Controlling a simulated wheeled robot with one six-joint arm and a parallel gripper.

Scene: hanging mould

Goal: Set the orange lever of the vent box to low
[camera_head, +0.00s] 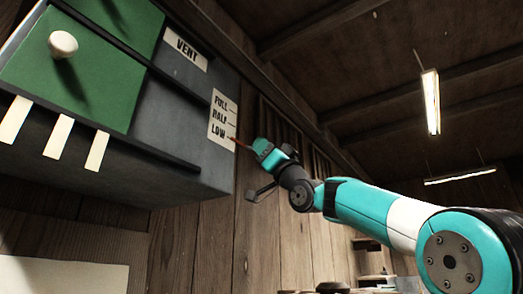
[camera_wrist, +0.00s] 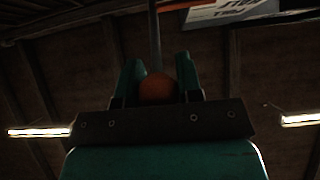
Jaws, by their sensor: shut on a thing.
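The vent box (camera_head: 190,130) is a dark grey box on the wooden wall, with a white VENT label (camera_head: 186,49). A white scale (camera_head: 222,118) on its right side reads FULL, HALF, LOW from top to bottom. My gripper (camera_head: 258,147) is at the lever's outer end. In the wrist view the lever's round orange knob (camera_wrist: 157,89) sits between the two teal fingers of my gripper (camera_wrist: 157,80), shut on it. A grey rod runs up from the knob.
A wooden wall (camera_head: 195,235) lies beneath the box. A lit ceiling lamp (camera_head: 431,101) hangs at the right. Shelving stands low at the back.

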